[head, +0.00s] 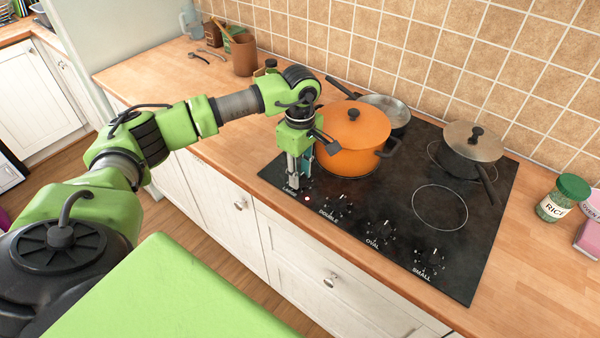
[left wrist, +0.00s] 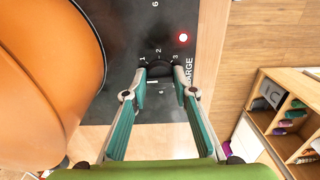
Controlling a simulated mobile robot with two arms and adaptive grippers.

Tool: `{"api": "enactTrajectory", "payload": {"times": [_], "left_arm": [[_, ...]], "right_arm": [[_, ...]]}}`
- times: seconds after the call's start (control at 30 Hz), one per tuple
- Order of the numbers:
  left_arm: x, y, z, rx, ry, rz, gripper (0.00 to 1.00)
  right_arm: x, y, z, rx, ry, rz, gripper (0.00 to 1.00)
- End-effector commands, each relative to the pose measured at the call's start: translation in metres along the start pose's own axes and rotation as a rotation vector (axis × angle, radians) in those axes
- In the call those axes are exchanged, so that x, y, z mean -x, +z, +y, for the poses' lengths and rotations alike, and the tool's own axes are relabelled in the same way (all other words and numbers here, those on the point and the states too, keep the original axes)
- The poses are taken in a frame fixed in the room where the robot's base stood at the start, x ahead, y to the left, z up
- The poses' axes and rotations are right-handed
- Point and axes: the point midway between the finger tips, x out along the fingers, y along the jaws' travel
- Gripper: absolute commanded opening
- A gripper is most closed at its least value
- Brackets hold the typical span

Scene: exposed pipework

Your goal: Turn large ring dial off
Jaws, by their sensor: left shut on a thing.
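The large ring dial (left wrist: 160,71) is a black knob at the cooktop's near left corner. In the left wrist view the numbers 1, 2, 3 and the word LARGE are printed around it. A red light (left wrist: 183,37) glows beside it, also visible in the head view (head: 307,198). My left gripper (head: 297,183) points down at this corner. In the left wrist view its two fingertips (left wrist: 160,76) are shut on the dial from both sides. In the head view the fingers hide the dial. My right gripper is in neither view.
An orange pot (head: 354,138) with a lid stands right beside my left gripper. The double (head: 343,200), oval (head: 383,229) and small (head: 432,258) dials line the front edge. A frying pan (head: 386,108) and a lidded saucepan (head: 472,144) sit farther back.

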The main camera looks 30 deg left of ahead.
Motion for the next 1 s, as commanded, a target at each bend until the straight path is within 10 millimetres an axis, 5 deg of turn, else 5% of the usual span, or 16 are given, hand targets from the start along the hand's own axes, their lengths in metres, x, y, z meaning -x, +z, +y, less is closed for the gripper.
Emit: {"api": "enactTrajectory", "payload": {"times": [0.1, 0.53, 1.0], "left_arm": [[0.001, 0.0, 0.001, 0.002, 0.002, 0.0, 0.42], [0.009, 0.0, 0.001, 0.001, 0.003, 0.0, 0.42], [0.099, 0.0, 0.001, 0.001, 0.005, 0.0, 0.42]], "right_arm": [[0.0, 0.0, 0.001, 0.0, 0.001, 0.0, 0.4], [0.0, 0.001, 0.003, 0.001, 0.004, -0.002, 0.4], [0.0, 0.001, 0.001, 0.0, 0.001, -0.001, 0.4]]}}
